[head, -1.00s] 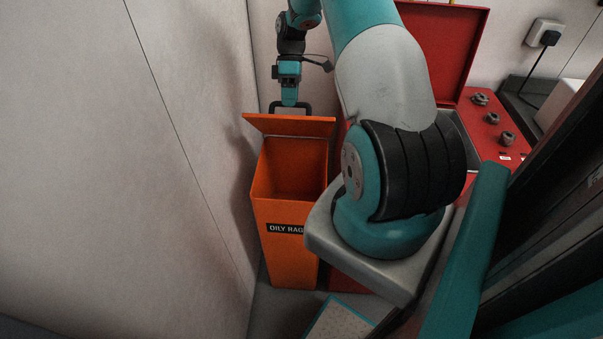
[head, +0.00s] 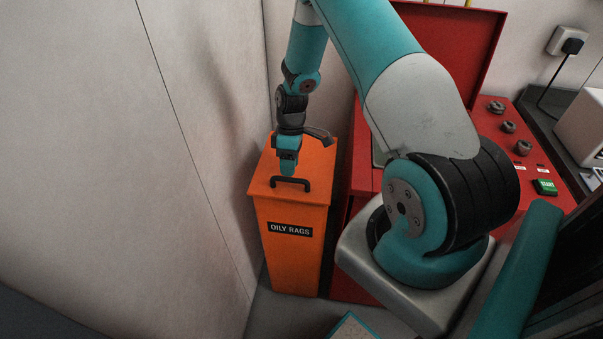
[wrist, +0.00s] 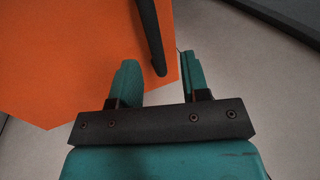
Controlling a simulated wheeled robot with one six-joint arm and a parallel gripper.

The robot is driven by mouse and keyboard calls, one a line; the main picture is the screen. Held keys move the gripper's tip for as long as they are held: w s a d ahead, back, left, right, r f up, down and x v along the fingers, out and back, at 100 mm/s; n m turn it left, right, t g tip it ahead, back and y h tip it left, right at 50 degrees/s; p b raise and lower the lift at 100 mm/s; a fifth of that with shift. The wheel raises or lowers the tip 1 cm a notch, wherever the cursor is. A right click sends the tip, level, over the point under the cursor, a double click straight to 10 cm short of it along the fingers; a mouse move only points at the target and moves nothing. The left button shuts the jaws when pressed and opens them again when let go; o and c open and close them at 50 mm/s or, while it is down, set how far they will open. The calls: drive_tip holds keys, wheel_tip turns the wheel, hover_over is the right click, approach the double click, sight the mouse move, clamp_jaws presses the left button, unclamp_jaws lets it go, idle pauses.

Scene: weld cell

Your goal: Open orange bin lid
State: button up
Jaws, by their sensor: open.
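The orange bin (head: 291,262), labelled OILY RAGS, stands against the light wall in the head view. Its lid (head: 316,163) lies flat and shut on top, with a black handle (head: 291,184) near its front edge. My gripper (head: 287,170) points down over the lid, just at the handle. In the wrist view the orange lid (wrist: 70,60) fills the upper left, and the handle (wrist: 150,30) runs down toward the gap between my open fingers (wrist: 160,66). I cannot tell whether the fingers touch the handle.
The light wall (head: 195,150) is close on the bin's left. Grey floor (head: 290,315) shows in front.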

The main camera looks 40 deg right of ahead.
drive_tip(key=shift+s+a+f, duration=0.1)
drive_tip(key=shift+f, duration=0.4)
drive_tip(key=shift+s, duration=0.1)
